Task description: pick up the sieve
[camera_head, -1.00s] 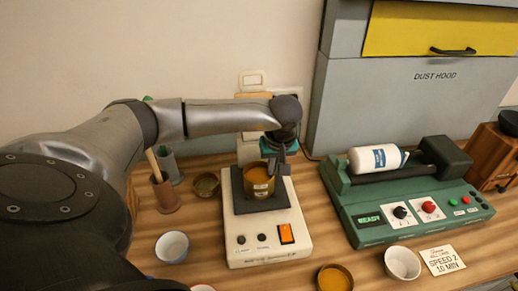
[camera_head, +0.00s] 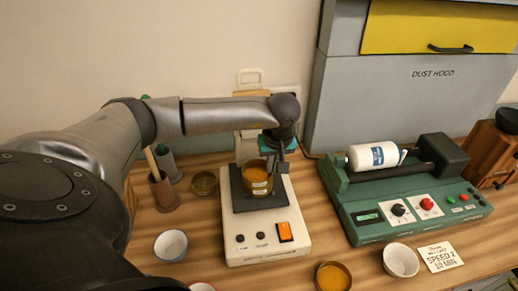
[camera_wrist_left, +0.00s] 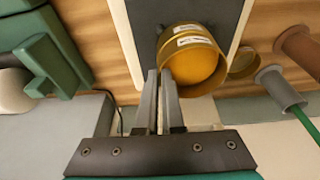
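The sieve is a brass-yellow ring with a pale label and orange-yellow powder inside (camera_head: 256,186). It stands on the black plate of the white shaker (camera_head: 266,243), and it also shows in the left wrist view (camera_wrist_left: 193,57). My left gripper (camera_head: 277,160) reaches the sieve's back right side from above. In the left wrist view its two fingers (camera_wrist_left: 160,75) are close together at the rim, with the thin wall seemingly between them. The fingertips are partly hidden at the wall. My right gripper is not in view.
A green roller machine (camera_head: 420,215) with a white jar (camera_head: 374,157) stands to the right, before the grey dust hood (camera_head: 410,105). Bowls stand in front: white (camera_head: 401,261), yellow-filled (camera_head: 333,277) and blue-rimmed (camera_head: 171,245). A small brass dish (camera_head: 205,184) and brush holders (camera_head: 164,192) are at left.

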